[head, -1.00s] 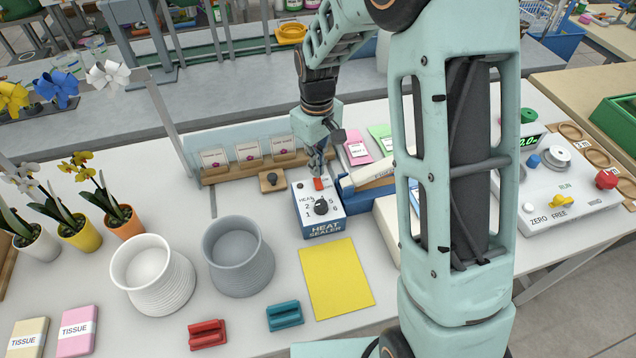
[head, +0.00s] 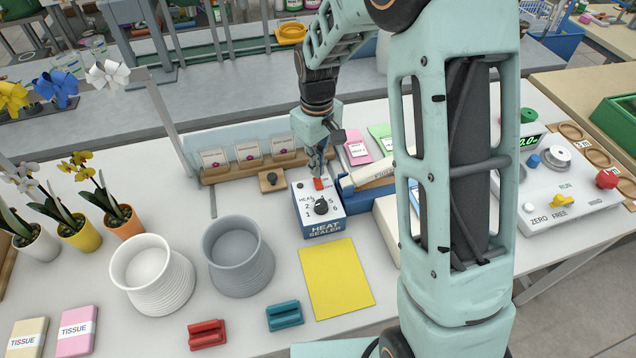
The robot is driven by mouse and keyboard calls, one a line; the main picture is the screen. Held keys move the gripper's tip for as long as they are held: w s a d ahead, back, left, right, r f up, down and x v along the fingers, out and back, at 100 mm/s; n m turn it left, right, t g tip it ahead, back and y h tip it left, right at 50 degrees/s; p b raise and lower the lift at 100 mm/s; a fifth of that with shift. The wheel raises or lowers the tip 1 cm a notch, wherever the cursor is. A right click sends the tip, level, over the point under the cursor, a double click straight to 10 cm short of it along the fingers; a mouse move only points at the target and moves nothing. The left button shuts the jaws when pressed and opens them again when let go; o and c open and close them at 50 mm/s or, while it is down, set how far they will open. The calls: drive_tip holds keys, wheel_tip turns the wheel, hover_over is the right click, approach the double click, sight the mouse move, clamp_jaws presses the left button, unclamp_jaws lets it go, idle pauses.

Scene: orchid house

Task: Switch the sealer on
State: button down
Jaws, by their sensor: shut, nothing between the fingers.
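The heat sealer (head: 322,228) is a blue box with a white sloped top on the table, left of my arm's upright link. Its top carries a black numbered knob (head: 321,207) and a red switch (head: 319,184) near the back edge. My gripper (head: 317,172) is shut and empty, pointing down at the red switch from behind. The fingertips are at or just above the switch; I cannot tell whether they touch it. The fingers partly hide the switch, and I cannot tell its position.
A yellow sheet (head: 337,278) lies in front of the sealer. A grey pot (head: 238,257) and a white pot (head: 152,275) stand to the left. A wooden card rack (head: 250,165) is behind left. A blue holder (head: 362,195) stands close on the sealer's right.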

drive_tip(key=shift+f+b, duration=0.7)
drive_tip(key=shift+f, duration=0.4)
idle(0.3)
drive_tip(key=shift+r, duration=0.1)
drive_tip(key=shift+r+p, duration=2.4)
drive_tip(key=shift+r, duration=1.1)
